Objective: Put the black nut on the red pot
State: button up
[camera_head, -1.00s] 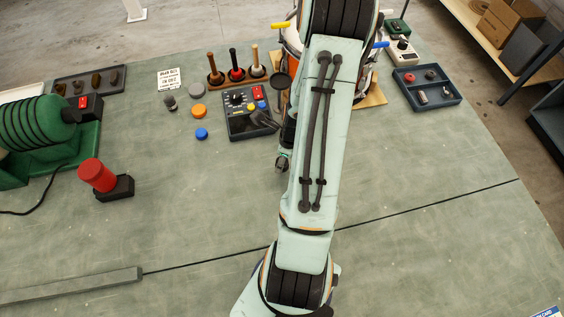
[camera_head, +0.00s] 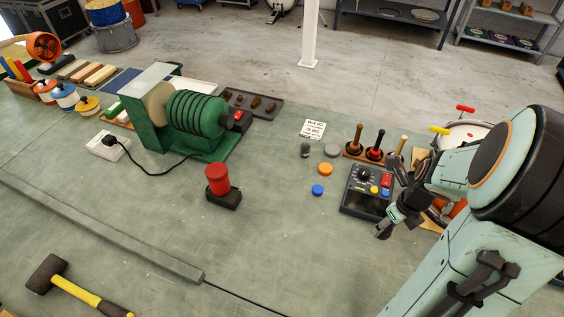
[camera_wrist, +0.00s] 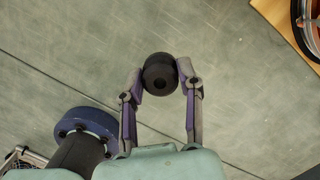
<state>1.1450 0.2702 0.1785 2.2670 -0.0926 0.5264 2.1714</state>
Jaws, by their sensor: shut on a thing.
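The red pot (camera_head: 44,89) stands at the far left back of the bench, beside a blue pot (camera_head: 64,97) and a yellow pot (camera_head: 88,106). My gripper is far from it.
A green drum machine (camera_head: 195,115) with a cable stands between my gripper and the pots. A red cylinder on a black base (camera_head: 217,180) is nearer. The control box (camera_head: 365,193) and coloured discs lie near my gripper. A hammer (camera_head: 75,290) lies at front left.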

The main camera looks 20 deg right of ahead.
jog(key=w+a+r+n, duration=0.2)
jog(key=w+a+r, duration=0.2)
jog(key=w+a, duration=0.25)
jog(key=w+a+r+n, duration=0.2)
jog(key=w+a+r, duration=0.25)
jog(key=w, duration=0.35)
jog(key=w+a+r+n+y, duration=0.1)
jog(key=w+a+r+n, duration=0.1)
jog(key=a, duration=0.5)
jog(key=w+a+r+n, duration=0.1)
jog(key=w+a+n, duration=0.1)
jog(key=a, duration=0.6)
send_near(214, 169)
jog(key=shift+g, duration=0.3)
jog(key=s+r, duration=0.2)
jog(key=s, duration=0.1)
jog(key=shift+s+a+r, duration=0.15)
jog(key=shift+s+r, duration=0.05)
jog(key=shift+s, duration=0.05)
jog(key=w+f, duration=0.1)
jog(key=f, duration=0.1)
jog(key=w+f, duration=0.2)
jog(key=shift+w+a+f, duration=0.1)
jog(key=shift+w+f, duration=0.1)
jog(key=shift+w, duration=0.1)
jog(key=shift+w+f, duration=0.4)
jog(key=shift+w, duration=0.05)
jog(key=shift+w+f, duration=0.15)
jog(key=shift+f, duration=1.6)
jog(key=shift+f, duration=0.1)
